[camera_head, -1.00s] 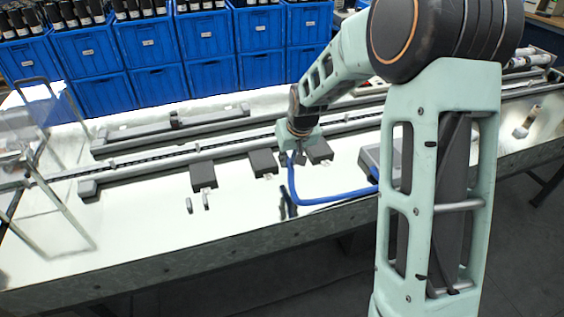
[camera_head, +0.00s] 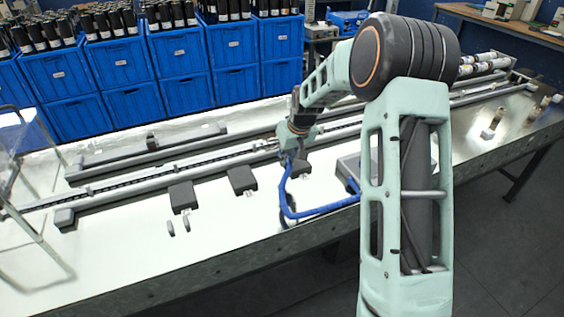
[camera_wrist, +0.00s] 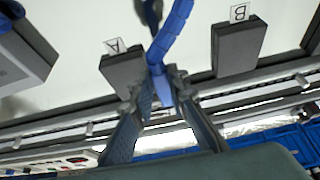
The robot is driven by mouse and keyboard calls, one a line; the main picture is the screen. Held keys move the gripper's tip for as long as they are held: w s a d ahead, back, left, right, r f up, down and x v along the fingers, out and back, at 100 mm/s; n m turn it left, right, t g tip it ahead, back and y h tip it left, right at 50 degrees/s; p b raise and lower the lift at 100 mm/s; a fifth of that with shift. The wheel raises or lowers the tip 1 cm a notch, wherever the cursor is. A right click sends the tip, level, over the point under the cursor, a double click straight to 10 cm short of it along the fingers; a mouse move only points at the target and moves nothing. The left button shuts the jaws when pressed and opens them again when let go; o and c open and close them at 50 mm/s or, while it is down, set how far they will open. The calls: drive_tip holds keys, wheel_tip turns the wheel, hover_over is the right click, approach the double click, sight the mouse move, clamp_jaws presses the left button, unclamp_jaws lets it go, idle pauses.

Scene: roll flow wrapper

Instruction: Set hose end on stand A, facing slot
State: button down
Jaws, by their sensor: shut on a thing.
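The blue hose (camera_head: 318,211) runs from the grey device (camera_head: 372,168) along the table and bends up to my gripper (camera_head: 291,156). In the wrist view my gripper (camera_wrist: 163,108) is shut on the hose end (camera_wrist: 159,84), one finger on each side. Stand A, a dark block (camera_wrist: 122,72) with a label marked A (camera_wrist: 115,46), is just left of the fingers in the wrist view. In the head view stand A (camera_head: 302,169) is partly behind my gripper. The hose end is beside stand A. Its height over the table and the slot cannot be made out.
Stand B (camera_wrist: 235,50) is right of my gripper in the wrist view. Long grey rails (camera_head: 150,180) run behind the stands. Two small grey pieces (camera_head: 187,225) lie on the table in front. A clear framed guard (camera_head: 22,165) stands at left.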

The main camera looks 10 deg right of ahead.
drive_tip(key=p, duration=0.1)
hover_over(298, 163)
drive_tip(key=s, duration=0.2)
drive_tip(key=shift+w+d, duration=0.2)
drive_tip(key=shift+w, duration=0.05)
drive_tip(key=shift+f, duration=0.1)
idle(0.5)
drive_tip(key=shift+f+b, duration=1.7)
drive_tip(key=shift+f, duration=0.35)
drive_tip(key=shift+f+b, duration=0.4)
drive_tip(key=c, duration=1.8)
unclamp_jaws()
drive_tip(key=shift+r, duration=0.15)
drive_tip(key=v, duration=1.2)
